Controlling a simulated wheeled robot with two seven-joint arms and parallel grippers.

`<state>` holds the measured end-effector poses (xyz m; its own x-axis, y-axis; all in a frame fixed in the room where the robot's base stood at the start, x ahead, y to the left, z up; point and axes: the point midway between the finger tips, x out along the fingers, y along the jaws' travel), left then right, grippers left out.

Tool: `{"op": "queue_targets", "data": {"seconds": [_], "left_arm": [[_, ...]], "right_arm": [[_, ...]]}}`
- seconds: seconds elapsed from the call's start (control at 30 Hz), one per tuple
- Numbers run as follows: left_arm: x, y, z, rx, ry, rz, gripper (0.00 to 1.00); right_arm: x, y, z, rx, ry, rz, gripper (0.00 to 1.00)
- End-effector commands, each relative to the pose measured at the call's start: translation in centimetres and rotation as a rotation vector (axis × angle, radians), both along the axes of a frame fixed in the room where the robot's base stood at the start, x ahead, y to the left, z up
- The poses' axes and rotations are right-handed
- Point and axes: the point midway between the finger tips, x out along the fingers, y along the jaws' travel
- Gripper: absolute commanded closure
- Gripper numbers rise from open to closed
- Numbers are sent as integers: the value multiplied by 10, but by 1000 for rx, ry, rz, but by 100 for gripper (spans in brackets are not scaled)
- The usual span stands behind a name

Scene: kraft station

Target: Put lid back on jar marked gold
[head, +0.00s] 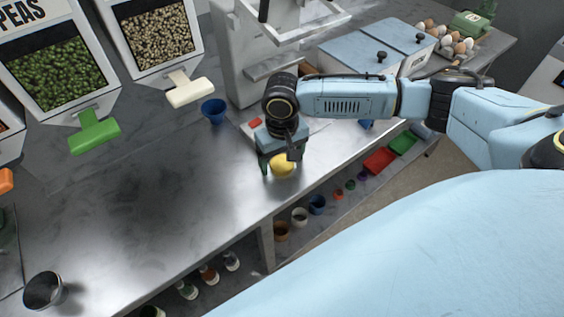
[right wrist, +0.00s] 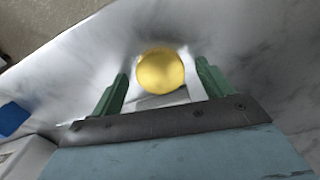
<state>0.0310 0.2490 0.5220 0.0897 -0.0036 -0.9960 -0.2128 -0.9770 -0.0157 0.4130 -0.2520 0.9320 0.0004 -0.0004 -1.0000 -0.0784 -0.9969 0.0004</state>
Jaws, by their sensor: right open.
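A round yellow-gold piece (head: 283,167) is on the steel counter near its front edge. I cannot tell whether it is the loose lid or the top of a jar; no marking is readable. My right gripper (head: 279,161) is over it, pointing down. In the right wrist view the gold disc (right wrist: 160,70) shows between and slightly beyond the two green fingers, with gaps on both sides. The right gripper is open and holds nothing. My left gripper is out of view. No jar marked gold can be made out.
A blue cup (head: 213,110) stands behind, left of the gripper. A dark metal cup (head: 44,290) is at the front left. Dispensers with green (head: 95,132) and cream handles line the back. A shelf under the counter holds several small jars and cups. The counter's left middle is clear.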

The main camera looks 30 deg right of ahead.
Motion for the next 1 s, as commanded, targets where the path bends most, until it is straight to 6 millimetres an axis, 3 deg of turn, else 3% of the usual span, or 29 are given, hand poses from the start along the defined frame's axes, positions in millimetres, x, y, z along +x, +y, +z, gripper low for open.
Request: {"op": "queue_targets", "data": {"seconds": [0.23, 0.6, 0.87, 1.0], "left_arm": [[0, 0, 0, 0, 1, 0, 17], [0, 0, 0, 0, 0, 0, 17], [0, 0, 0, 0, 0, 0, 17], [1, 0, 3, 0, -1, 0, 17]], "right_arm": [[0, 0, 0, 0, 0, 0, 21], [0, 0, 1, 0, 0, 0, 68], [0, 0, 2, 0, 0, 0, 68], [0, 0, 16, 1, -1, 0, 68]]}}
